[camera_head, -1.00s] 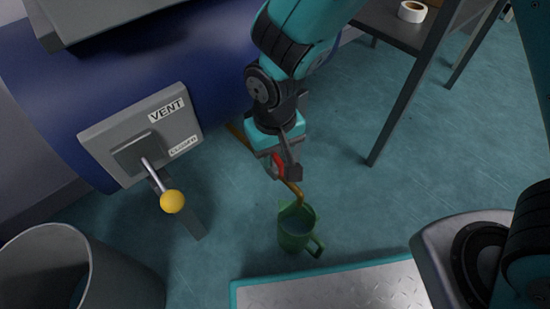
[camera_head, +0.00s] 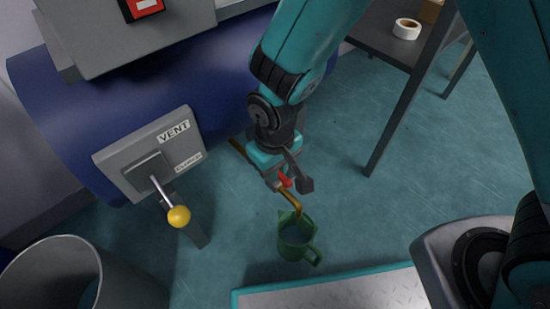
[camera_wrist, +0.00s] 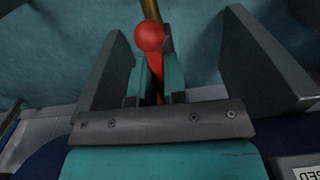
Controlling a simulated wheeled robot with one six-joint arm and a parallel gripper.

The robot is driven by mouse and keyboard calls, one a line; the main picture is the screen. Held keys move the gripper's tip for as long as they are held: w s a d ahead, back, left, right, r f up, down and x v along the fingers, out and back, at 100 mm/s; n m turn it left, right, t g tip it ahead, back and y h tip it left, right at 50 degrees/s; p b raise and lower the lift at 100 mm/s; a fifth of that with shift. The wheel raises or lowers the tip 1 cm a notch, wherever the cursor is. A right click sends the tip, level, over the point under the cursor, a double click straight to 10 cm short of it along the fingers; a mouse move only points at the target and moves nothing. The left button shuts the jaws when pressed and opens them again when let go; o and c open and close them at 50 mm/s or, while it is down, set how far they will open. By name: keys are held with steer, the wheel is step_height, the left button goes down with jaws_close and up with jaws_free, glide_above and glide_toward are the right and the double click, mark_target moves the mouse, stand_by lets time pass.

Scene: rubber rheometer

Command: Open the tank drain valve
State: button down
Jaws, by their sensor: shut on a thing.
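My gripper (camera_head: 290,186) is low beside the blue tank (camera_head: 78,112), at the brass drain pipe (camera_head: 296,206). It is shut on the red valve handle (camera_head: 284,181). In the wrist view the handle (camera_wrist: 156,72), with a round red knob at its end, lies between the teal finger pads, and the brass pipe (camera_wrist: 150,9) runs behind it. The pipe bends down at its end over a green jug (camera_head: 297,240) standing on the floor. The valve body is mostly hidden by the gripper.
A grey VENT panel (camera_head: 185,152) with a yellow-knobbed lever (camera_head: 178,216) is left of the gripper. A grey bin (camera_head: 45,272) stands at lower left. A dark table (camera_head: 385,45) with a tape roll (camera_head: 407,29) is at upper right. A metal plate (camera_head: 340,288) lies in front.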

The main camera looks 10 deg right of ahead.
steer(key=shift+n, duration=0.3)
steer(key=c, duration=1.2)
jaws_free()
steer(key=shift+o, duration=0.2)
step_height(320, 180, up, 17)
steer(key=p, duration=0.9)
steer(key=shift+r, duration=0.2)
